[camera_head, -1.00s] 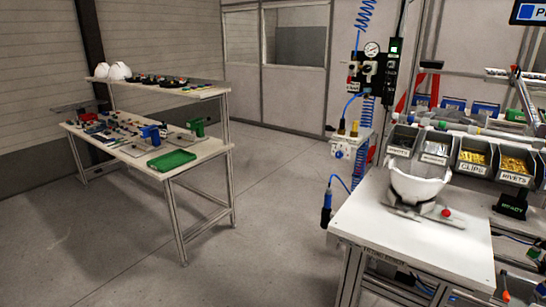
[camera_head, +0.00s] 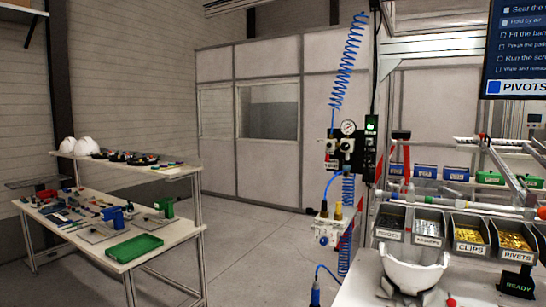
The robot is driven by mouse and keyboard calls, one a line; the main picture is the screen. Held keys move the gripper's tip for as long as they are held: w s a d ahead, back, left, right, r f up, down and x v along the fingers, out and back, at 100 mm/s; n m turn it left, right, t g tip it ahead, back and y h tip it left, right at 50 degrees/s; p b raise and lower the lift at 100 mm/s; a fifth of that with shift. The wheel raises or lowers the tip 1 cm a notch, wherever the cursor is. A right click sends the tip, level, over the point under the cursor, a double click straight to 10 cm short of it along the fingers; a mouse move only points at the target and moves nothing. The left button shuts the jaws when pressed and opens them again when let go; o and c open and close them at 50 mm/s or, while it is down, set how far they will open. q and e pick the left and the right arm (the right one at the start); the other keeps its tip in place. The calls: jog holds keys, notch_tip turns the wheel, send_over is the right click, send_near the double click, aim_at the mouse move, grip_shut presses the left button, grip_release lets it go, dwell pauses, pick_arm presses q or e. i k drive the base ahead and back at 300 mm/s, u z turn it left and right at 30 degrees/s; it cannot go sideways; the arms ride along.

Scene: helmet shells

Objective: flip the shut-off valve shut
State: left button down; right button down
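A black air unit (camera_head: 340,149) with a round white pressure gauge (camera_head: 348,127) is mounted on the post right of the middle. A narrow black panel with a lit green display (camera_head: 371,123) is beside it. A white box (camera_head: 333,231) with brass-coloured fittings hangs below, and blue coiled hoses (camera_head: 346,72) run above and below. I cannot tell for certain which part is the shut-off valve or how its handle lies. Neither of my grippers is in view.
A white workbench (camera_head: 362,292) at the right carries a white helmet shell (camera_head: 412,272) and labelled parts bins (camera_head: 470,236). A side table with a green tray (camera_head: 134,248) is at the left. The floor between is clear.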

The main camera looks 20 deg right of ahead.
aim_at(329, 145)
jog(key=u, duration=0.3)
jog(key=i, duration=2.45)
jog(key=z, duration=0.75)
